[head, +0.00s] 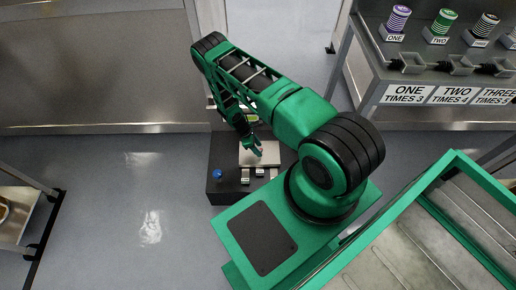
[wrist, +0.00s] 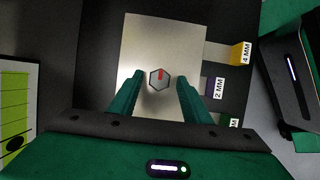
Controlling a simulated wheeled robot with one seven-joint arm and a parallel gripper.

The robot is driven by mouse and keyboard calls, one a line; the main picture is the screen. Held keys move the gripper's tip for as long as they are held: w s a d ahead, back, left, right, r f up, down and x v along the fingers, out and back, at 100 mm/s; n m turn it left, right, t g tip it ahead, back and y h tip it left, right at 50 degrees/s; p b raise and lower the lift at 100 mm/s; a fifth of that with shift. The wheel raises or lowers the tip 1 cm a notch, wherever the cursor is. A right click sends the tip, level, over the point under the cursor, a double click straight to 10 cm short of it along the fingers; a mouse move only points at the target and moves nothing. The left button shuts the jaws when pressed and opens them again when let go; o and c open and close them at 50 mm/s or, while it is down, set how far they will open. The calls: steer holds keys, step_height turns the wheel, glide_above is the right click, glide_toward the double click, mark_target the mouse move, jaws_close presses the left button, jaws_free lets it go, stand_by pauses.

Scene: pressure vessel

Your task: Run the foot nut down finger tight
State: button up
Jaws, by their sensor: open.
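The foot nut (wrist: 159,79) is a small grey hexagon with a red mark on top. In the wrist view it sits on a pale metal plate (wrist: 150,35). My gripper (wrist: 158,80) is open, with one green finger on each side of the nut and a gap showing on both sides. I cannot tell how high the fingertips are above the plate. In the head view my gripper (head: 257,150) is over the plate (head: 262,158) on a dark block, and the nut is too small or hidden to make out.
Tags reading 4 MM (wrist: 243,53) and 2 MM (wrist: 218,87) stand right of the plate, with another partly hidden. A blue knob (head: 217,174) is on the dark block (head: 228,190). A shelf with labelled spools (head: 398,18) stands at the right. Floor left of the block is clear.

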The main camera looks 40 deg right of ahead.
steer(key=c, duration=1.1)
steer(key=shift+o, duration=0.2)
steer(key=shift+d, duration=0.3)
steer(key=shift+a, duration=0.2)
steer(key=m+g+y, duration=0.1)
steer(key=m, duration=0.3)
steer(key=shift+w+d+m, duration=0.1)
steer(key=shift+m, duration=0.2)
steer(key=m+y, duration=0.1)
steer(key=m, duration=0.1)
steer(key=m+y, duration=0.1)
steer(key=m, duration=0.1)
steer(key=m+g, duration=0.1)
steer(key=m, duration=0.1)
steer(key=shift+d+m+y, duration=0.25)
steer(key=shift+m+y, duration=0.15)
steer(key=shift+w, duration=0.1)
